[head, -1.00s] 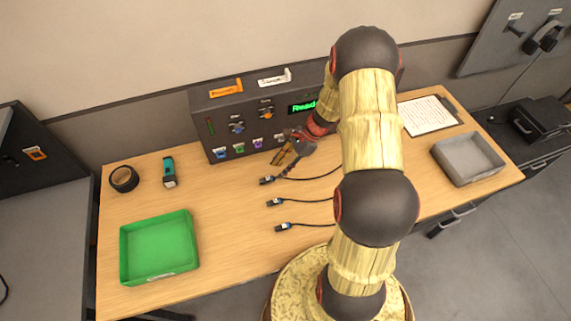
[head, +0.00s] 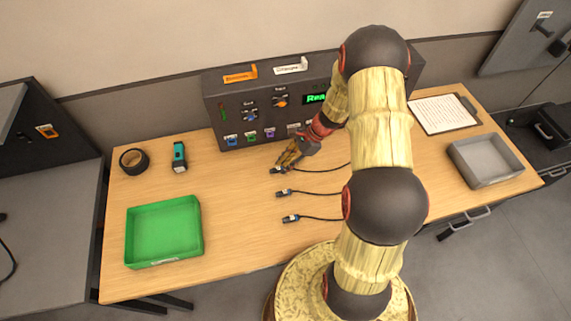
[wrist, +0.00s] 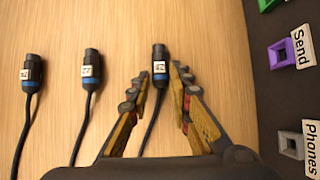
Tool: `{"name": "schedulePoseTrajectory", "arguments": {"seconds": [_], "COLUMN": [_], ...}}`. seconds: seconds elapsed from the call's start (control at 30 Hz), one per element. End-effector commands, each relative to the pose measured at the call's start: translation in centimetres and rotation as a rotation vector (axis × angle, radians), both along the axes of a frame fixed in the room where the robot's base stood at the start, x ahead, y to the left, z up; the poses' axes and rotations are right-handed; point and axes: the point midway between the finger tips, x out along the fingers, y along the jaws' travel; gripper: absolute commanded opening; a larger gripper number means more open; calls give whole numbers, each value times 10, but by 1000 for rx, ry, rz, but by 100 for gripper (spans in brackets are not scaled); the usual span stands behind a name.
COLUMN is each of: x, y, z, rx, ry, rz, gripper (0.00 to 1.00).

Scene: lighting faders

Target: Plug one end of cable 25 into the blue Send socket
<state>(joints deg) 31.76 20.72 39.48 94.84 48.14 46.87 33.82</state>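Three black cable ends with blue bands and white number tags lie on the wooden table. The tags are too small to read surely. The cable end nearest the console (wrist: 160,62) lies between the fingertips of my gripper (wrist: 159,72), which are open with a gap visible. In the head view my gripper (head: 286,160) is low over that cable end (head: 276,170). The other two are the middle cable end (wrist: 91,66) and the far-left cable end (wrist: 32,72). The Send label (wrist: 302,45) stands beside a purple socket (wrist: 284,54). The blue socket (head: 232,142) is leftmost on the console.
The dark console (head: 212,105) stands at the table's back, with a grey Phones socket (wrist: 290,145) and a green socket (head: 251,137). A green tray (head: 130,235), tape roll (head: 133,160) and teal device (head: 179,157) are left. A grey tray (head: 485,160) and clipboard (head: 445,114) are right.

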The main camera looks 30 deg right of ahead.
Motion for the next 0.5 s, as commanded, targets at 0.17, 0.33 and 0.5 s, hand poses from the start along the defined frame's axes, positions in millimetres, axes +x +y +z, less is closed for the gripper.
{"name": "schedulePoseTrajectory", "arguments": {"seconds": [0.17,0.33,0.5], "x": [0,0,0], "y": [0,0,0], "z": [0,0,1], "rx": [0,0,0], "ry": [0,0,0], "rz": [0,0,0], "gripper": [7,0,0]}}
